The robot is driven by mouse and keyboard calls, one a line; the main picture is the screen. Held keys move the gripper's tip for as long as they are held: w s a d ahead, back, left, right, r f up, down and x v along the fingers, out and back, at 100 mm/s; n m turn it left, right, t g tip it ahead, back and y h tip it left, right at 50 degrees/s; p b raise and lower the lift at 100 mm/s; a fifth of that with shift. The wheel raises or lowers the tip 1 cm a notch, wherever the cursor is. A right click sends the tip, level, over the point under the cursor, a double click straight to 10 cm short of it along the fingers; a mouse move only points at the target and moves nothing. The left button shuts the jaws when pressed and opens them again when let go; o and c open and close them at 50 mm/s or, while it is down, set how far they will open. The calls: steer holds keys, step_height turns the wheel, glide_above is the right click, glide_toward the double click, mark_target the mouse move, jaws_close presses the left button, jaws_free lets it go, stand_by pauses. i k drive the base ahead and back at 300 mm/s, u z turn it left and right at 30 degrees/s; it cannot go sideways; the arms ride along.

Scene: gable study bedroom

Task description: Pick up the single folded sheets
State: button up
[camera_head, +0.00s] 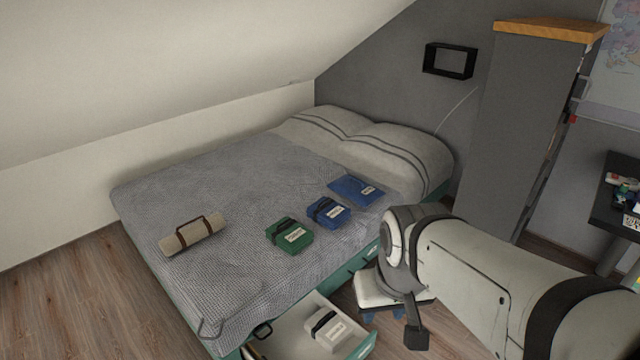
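Several labelled folded bundles are in view; the lettering is too small to read, so I cannot tell which is the single sheets. A green strapped bundle (289,236), a thick blue strapped bundle (328,212) and a flatter, wider blue bundle (355,190) lie in a row on the bed's right side. A pale grey bundle with a dark strap (326,329) lies in the open drawer (295,318) under the bed. My gripper (414,336) hangs low at the right of the bed, apart from the bundles; its fingers are not clearly seen.
The bed (170,205) has a grey knit cover and pillows at the far end. A beige roll with a brown strap (193,236) lies on its left side. A tall grey cabinet (512,130) stands right of the bed. The sloped ceiling comes low over the left.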

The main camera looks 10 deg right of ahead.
mark_target(325, 211)
steer(key=z, duration=2.15)
steer(key=i, duration=2.15)
steer(key=u, duration=3.15)
steer(key=i, duration=1)
steer(key=z, duration=0.15)
